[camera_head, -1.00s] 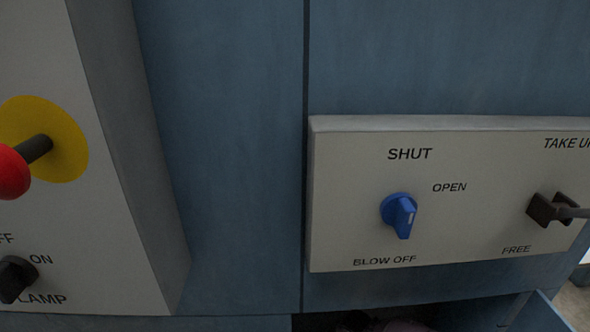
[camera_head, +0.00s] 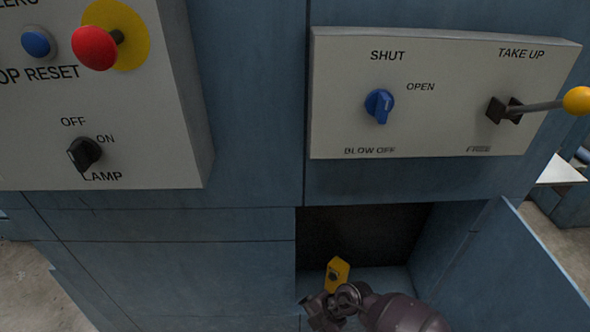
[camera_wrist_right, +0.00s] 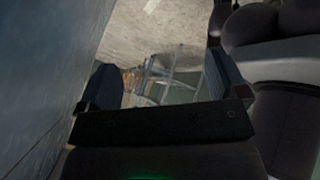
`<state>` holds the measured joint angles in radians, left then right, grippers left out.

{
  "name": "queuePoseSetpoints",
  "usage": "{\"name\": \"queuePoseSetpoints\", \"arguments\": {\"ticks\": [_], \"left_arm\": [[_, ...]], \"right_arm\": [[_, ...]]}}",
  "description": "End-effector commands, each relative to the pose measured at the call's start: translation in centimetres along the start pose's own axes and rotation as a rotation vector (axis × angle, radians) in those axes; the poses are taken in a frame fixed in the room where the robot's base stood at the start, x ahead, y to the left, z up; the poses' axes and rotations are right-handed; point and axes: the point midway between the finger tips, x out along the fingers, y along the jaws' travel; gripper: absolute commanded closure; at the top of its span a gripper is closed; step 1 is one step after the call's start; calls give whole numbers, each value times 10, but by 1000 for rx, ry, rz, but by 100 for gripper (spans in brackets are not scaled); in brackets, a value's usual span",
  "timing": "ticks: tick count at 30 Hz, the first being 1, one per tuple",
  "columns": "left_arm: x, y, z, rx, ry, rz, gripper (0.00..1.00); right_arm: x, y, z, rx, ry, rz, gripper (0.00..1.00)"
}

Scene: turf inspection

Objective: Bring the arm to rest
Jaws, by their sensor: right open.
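My right arm comes in at the bottom of the head view, and its gripper (camera_head: 328,308) is in front of the lower edge of an open compartment. In the right wrist view the two fingers of this gripper (camera_wrist_right: 165,82) stand wide apart with nothing between them. It looks empty. A blue-grey wall fills the left of that view, beside the gripper. My left gripper is not in view.
An open compartment (camera_head: 355,232) holds a yellow item (camera_head: 338,272); its door (camera_head: 520,262) stands open at right. Above are a panel with a blue knob (camera_head: 379,106) and a yellow-balled lever (camera_head: 577,100), and another with a red button (camera_head: 94,48) and black lamp switch (camera_head: 83,154).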

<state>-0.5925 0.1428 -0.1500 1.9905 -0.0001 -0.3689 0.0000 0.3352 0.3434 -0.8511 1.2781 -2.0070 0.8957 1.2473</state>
Motion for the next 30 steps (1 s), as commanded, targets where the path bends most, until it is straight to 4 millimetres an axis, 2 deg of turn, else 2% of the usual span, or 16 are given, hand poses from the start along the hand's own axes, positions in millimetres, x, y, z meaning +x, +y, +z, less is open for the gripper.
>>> {"name": "queuePoseSetpoints", "arguments": {"ticks": [1,3,7,11,16,20,23,26,30], "left_arm": [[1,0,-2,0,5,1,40],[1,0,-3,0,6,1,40],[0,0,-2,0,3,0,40],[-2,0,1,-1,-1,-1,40],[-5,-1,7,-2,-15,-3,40],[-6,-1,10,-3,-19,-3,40],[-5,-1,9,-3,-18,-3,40],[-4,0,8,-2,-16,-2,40],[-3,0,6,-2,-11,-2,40]], "right_arm": [[1,5,-18,29,63,90,9],[-3,16,-38,70,136,227,9],[-24,36,-60,172,226,487,9],[-53,48,-64,303,256,734,9],[-99,45,-48,514,218,1017,9],[-133,25,-27,701,145,1188,9],[-156,-1,-10,856,70,1284,9],[-176,-33,6,1018,-12,1350,9],[-198,-86,20,1245,-123,1388,9]]}}
